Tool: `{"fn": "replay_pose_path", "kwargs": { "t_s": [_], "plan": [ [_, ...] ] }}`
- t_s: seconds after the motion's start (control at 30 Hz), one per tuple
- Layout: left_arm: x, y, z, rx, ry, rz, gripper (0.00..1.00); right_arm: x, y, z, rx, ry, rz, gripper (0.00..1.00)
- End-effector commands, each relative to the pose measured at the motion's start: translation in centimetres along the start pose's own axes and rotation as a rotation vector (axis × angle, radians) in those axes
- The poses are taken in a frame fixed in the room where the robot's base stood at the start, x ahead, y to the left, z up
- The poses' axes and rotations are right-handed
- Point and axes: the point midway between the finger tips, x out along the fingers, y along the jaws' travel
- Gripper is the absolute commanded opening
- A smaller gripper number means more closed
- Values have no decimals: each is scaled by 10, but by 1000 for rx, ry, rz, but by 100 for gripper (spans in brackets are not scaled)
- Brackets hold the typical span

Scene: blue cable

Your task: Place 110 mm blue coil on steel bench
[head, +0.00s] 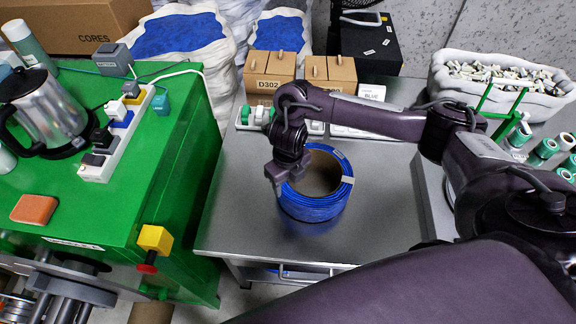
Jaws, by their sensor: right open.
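The blue cable coil (314,208) stands on the steel bench (245,215), its round opening facing up. My right gripper (279,188) is at the coil's left rim, pointing down, and is open. Whether its fingers touch the coil cannot be told, and the arm covers part of the coil's back rim. My left gripper is not in view.
A green cabinet (150,200) with a kettle (45,110) and a power strip (120,135) stands at the left. Cardboard boxes (270,70) and white socket strips (355,133) line the bench's back. The bench front and left are clear. A white bin (455,95) is at the right.

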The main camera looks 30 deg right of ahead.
Motion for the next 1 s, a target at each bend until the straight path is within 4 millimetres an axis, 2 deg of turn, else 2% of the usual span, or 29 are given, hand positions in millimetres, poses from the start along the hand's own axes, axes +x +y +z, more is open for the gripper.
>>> {"fn": "replay_pose_path", "kwargs": {
  "t_s": [0.03, 0.1, 0.33, 0.5, 1.0],
  "plan": [
    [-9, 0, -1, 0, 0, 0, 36, -19, -1, 2, -4, -7, -4, 53],
    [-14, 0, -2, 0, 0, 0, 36, -32, -1, 2, -3, -5, -4, 53],
    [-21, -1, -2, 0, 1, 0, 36, -61, 0, 1, -1, -3, -1, 53],
    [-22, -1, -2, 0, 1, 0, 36, -68, 0, 0, 0, 0, -1, 53],
    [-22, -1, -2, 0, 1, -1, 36, -68, 0, 0, 0, 0, 0, 53]
  ]
}}
